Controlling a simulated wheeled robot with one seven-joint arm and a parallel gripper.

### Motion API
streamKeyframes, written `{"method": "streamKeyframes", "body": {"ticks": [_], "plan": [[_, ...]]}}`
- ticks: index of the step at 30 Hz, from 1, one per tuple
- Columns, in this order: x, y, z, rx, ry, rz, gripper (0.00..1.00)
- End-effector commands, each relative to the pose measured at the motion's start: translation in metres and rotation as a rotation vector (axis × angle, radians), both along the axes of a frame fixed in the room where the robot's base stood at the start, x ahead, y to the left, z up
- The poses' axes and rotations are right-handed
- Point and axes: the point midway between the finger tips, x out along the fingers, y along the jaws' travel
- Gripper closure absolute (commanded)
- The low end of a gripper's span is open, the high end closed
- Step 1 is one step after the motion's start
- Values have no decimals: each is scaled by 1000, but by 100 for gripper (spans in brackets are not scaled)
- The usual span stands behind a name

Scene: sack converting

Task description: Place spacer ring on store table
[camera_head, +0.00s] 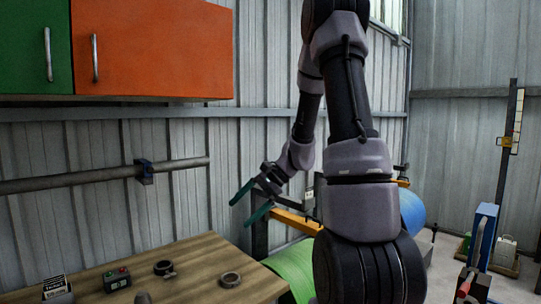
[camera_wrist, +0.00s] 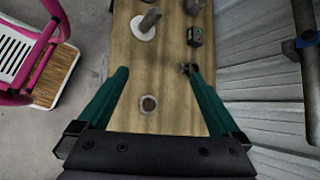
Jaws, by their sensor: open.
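A small dark ring (camera_head: 230,280), which looks like the spacer ring, lies flat on a wooden table (camera_head: 200,252) near its right end. In the wrist view the ring (camera_wrist: 148,104) shows below, between the two fingers in the picture, with bare wood around it. My gripper (camera_head: 250,203) is open and empty, with its teal fingers apart, in the air above the table's right end. Its fingers also show spread in the wrist view (camera_wrist: 158,70). I cannot tell whether this table is the store table.
A black clamp-like ring (camera_head: 163,268), a green button box (camera_head: 116,279) and a black-and-white box (camera_head: 55,288) stand on the table. A grey post on a white disc (camera_wrist: 145,30) is there too. Orange and green cabinets (camera_head: 152,50) hang above. A pink-framed chair (camera_wrist: 30,50) stands beside the table.

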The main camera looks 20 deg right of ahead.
Motion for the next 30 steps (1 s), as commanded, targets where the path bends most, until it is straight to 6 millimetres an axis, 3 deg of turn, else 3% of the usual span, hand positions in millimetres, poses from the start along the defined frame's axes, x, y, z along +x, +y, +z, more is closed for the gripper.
{"method": "streamKeyframes", "body": {"ticks": [1,6,15,22,30], "plan": [[-11,6,21,-55,-48,49,0],[-53,14,72,-249,-193,197,0],[-127,11,145,-593,-490,378,0],[-169,-1,179,-791,-681,433,0],[-181,-6,189,-856,-744,444,0]]}}
